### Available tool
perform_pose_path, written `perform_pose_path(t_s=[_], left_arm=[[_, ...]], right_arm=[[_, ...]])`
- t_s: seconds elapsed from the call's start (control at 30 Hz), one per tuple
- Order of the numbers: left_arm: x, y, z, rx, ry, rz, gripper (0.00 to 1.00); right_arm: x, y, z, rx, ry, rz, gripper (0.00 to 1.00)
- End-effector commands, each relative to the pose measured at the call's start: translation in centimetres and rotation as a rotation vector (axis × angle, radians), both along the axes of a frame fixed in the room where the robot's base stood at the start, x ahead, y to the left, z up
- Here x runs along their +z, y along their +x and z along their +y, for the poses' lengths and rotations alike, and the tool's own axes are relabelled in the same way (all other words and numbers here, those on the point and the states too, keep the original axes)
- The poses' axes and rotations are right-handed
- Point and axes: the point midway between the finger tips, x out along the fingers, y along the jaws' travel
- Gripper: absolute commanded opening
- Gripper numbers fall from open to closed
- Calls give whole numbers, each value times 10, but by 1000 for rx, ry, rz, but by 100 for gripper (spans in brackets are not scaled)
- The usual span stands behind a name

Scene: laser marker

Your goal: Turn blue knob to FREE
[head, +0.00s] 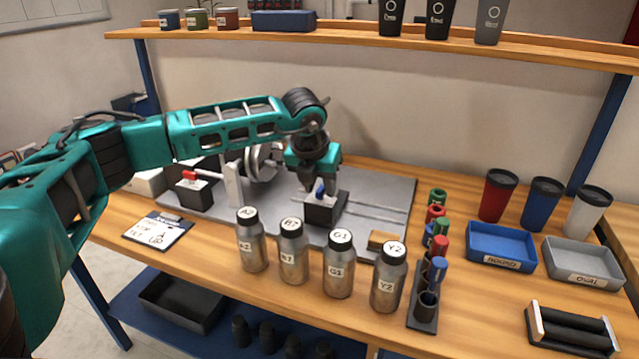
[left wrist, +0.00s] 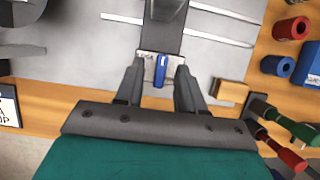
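The blue knob (head: 320,187) sits on a black box (head: 325,210) on the grey machine plate. In the left wrist view the blue knob (left wrist: 160,71) stands roughly upright in the picture on a pale label plate, whose lettering is too small to read surely. My left gripper (head: 313,182) points down over the black box. In the left wrist view my left gripper (left wrist: 160,85) has its fingers apart, one each side of the knob, with gaps between. Contact is not visible. My right gripper is not in view.
A red knob (head: 189,175) sits on another box to the left. Several metal bottles (head: 291,255) stand in front of the plate. A marker rack (head: 425,310) and a wooden block (head: 382,240) are to the right. A shelf (head: 350,45) runs above.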

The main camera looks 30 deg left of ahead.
Motion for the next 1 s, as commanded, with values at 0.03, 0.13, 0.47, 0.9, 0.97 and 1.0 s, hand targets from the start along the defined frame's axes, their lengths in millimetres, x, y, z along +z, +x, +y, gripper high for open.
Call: perform_pose_path(t_s=[0.03,0.13,0.47,0.9,0.97,1.0], left_arm=[[0,0,0,0,0,0,38],[0,0,0,0,0,0,30],[0,0,0,0,0,1,0],[0,-1,1,-28,0,1,0],[0,-1,1,-48,0,2,0],[0,-1,1,-65,-1,2,0]], right_arm=[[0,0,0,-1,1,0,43],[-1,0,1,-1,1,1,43],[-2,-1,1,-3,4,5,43],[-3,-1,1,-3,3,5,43],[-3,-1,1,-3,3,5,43],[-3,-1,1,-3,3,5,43]])
